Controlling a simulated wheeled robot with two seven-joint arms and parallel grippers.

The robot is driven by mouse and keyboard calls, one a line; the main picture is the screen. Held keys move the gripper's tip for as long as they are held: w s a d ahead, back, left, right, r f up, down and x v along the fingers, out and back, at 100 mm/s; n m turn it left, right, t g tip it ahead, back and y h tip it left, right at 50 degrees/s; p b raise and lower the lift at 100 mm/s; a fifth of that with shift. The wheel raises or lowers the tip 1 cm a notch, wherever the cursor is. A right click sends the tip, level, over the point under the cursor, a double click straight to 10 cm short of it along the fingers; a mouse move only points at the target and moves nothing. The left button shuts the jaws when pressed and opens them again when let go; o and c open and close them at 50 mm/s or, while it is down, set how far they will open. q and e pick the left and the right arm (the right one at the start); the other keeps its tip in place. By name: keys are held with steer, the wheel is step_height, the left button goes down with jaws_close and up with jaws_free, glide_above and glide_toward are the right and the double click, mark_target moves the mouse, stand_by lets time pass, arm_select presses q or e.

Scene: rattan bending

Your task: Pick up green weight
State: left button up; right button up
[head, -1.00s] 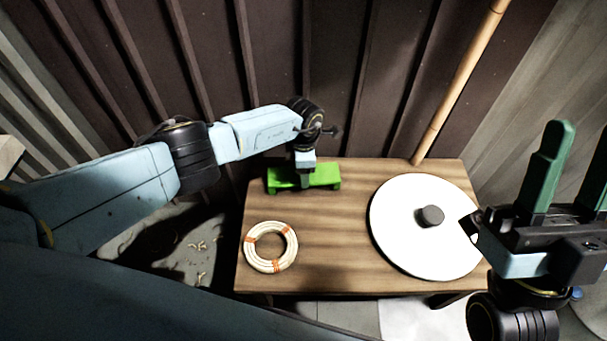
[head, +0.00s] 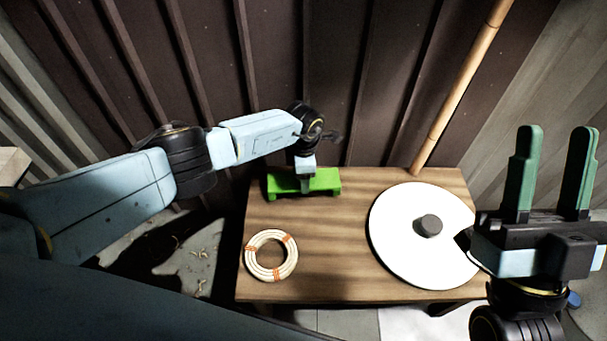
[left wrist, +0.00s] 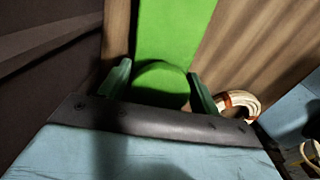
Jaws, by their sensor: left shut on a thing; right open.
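The green weight (head: 326,180) is a bright green, bench-like block at the back left of the wooden table. My left gripper (head: 305,187) comes down on it from above. In the left wrist view, the fingers (left wrist: 160,83) stand on both sides of a round green knob on the weight (left wrist: 175,28) and are shut on it. Whether the weight touches the table is hard to tell. My right gripper (head: 554,150) is open and empty, fingers pointing up, to the right of the table.
A rattan coil (head: 271,274) with orange ties lies at the table's (head: 330,265) front left. A large white disc (head: 400,245) with a dark knob (head: 428,225) covers its right side. A bamboo pole (head: 450,100) stands behind, near the dark ribbed wall (head: 330,80).

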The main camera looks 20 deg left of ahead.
arm_select(q)
step_height(320, 180, up, 6)
steer(key=p, duration=0.3)
steer(key=shift+w, duration=0.1)
steer(key=shift+r+p, duration=0.6)
steer(key=shift+r, duration=0.55)
arm_select(e)
steer(key=w+f+g+h, duration=0.3)
steer(key=w+f+g, duration=0.2)
steer(key=f+g, duration=0.3)
steer(key=shift+f+g, duration=0.4)
steer(key=shift+g, duration=0.1)
steer(key=shift+a, duration=0.1)
